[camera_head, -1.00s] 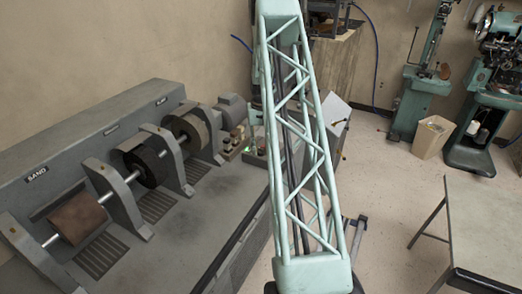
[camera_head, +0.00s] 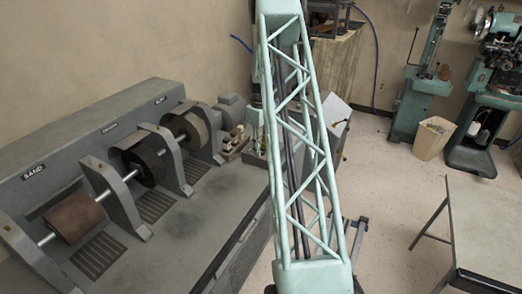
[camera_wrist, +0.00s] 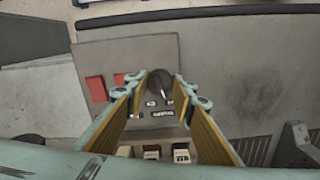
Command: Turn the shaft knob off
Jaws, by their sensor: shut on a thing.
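A round black knob (camera_wrist: 160,82) stands on a grey control panel (camera_wrist: 88,62) in the wrist view. The two yellow-padded teal fingers of my gripper (camera_wrist: 160,80) are on either side of it, shut on it. In the head view my gripper (camera_head: 257,135) is low over the far end of the grey sanding machine (camera_head: 97,133), partly behind my lattice arm. The knob cannot be made out there.
Red squares (camera_wrist: 95,88) lie left of the knob, and several switches (camera_wrist: 151,152) lie below it. The machine carries a shaft with brown and black wheels (camera_head: 142,163). A table (camera_head: 490,225) stands at right, with a bin (camera_head: 433,138) behind it on open floor.

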